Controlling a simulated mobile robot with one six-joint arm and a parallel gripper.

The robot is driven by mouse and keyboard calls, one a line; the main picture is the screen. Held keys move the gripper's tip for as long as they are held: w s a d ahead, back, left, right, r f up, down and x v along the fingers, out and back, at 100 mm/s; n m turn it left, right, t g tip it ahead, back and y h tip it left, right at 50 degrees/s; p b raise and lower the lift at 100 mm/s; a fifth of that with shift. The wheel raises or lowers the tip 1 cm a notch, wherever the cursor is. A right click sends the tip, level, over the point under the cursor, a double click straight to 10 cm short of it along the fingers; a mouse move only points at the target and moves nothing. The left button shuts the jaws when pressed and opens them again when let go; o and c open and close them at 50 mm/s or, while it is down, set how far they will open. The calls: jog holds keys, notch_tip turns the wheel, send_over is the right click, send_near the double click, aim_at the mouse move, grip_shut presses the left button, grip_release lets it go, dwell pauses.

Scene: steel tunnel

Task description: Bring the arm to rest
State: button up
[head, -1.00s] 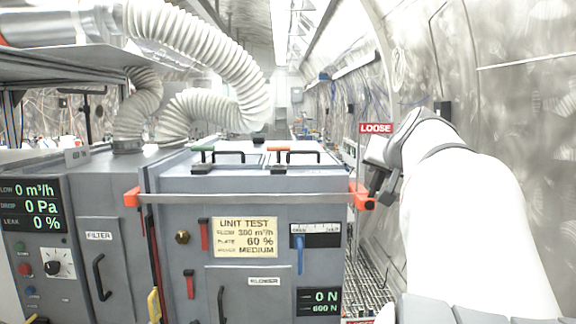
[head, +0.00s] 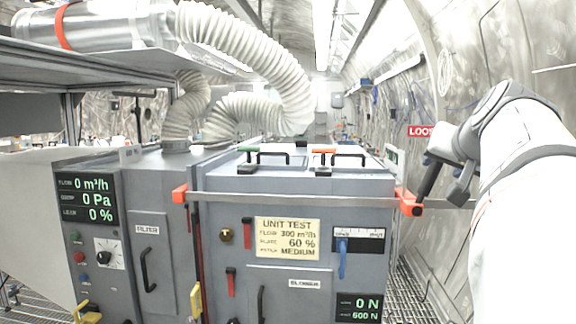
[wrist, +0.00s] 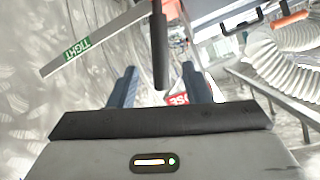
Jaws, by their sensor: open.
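My gripper (head: 440,190) is at the right in the head view, with its dark fingers pointing down and left beside the orange right end (head: 408,202) of the long grey bar (head: 290,200) across the cabinet front. In the wrist view my gripper (wrist: 160,88) has its two fingers apart, with nothing held between them. My white arm fills the right edge of the head view.
The grey cabinet (head: 225,280) carries a UNIT TEST plate (head: 287,238) and black top handles (head: 348,157). A red LOOSE sign (head: 420,131) is partly covered by my arm. A green TIGHT label (wrist: 76,49) shows in the wrist view. White ribbed hoses (head: 250,60) arch above; the tunnel wall is close at right.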

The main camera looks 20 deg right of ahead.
jog(key=shift+s+a+r, duration=0.15)
jog(key=shift+s+r, duration=0.05)
jog(key=shift+s, duration=0.15)
jog(key=a+f+n+g+y+p, duration=0.2)
jog(key=a+f+n+g+y, duration=0.4)
jog(key=a+f, duration=1.8)
jog(key=s+a+f+n+g, duration=0.3)
jog(key=s+f, duration=0.6)
jog(key=f, duration=0.3)
jog(key=shift+a+p, duration=0.4)
jog(key=shift+a, duration=0.4)
jog(key=shift+d, duration=0.1)
